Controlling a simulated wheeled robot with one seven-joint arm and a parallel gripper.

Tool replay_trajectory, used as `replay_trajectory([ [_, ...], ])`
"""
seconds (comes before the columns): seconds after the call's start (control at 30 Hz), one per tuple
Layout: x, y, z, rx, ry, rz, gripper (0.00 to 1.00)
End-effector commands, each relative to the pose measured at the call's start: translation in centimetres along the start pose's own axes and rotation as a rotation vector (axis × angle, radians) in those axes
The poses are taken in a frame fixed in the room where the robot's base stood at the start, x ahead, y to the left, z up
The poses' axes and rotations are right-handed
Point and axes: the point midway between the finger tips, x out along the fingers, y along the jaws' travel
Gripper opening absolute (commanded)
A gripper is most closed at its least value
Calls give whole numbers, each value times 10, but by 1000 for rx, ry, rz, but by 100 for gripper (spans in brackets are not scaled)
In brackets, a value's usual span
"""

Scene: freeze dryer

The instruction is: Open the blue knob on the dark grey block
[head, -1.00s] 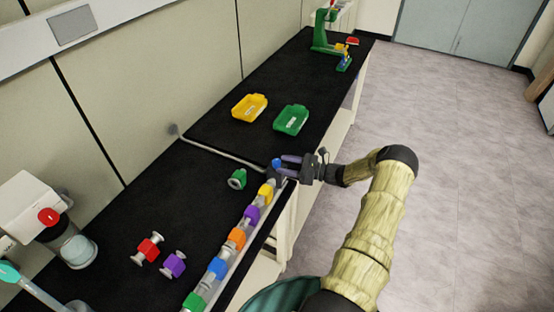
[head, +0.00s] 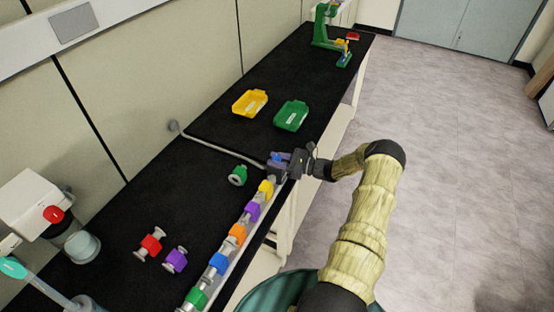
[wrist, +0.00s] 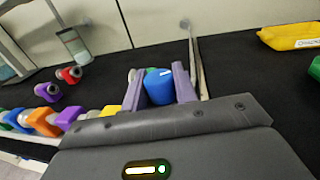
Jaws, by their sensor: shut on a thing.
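The blue knob (wrist: 159,87) sits between the two purple fingers of my gripper (wrist: 160,84) in the wrist view. My gripper (head: 281,158) is shut on it at the end of the row of coloured valves in the head view. The knob has a small white mark on its top. In the head view only a little blue shows between the fingers. The dark grey block (head: 277,172) under the knob is mostly hidden by my gripper.
A row of coloured valves, with a yellow one (head: 266,188) nearest my gripper, runs along the bench's front edge. A loose green valve (head: 238,175) lies left of it. A metal pipe (head: 215,147) runs back to the wall. Yellow (head: 249,103) and green (head: 291,115) trays stand farther off.

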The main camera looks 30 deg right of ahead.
Motion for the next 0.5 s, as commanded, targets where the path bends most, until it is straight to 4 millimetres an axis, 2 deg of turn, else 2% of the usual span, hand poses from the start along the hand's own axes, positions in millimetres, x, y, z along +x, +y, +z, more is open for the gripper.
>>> replay_trajectory([
  [0.5, -2, 0, 4, 4, -4, -319, 6],
])
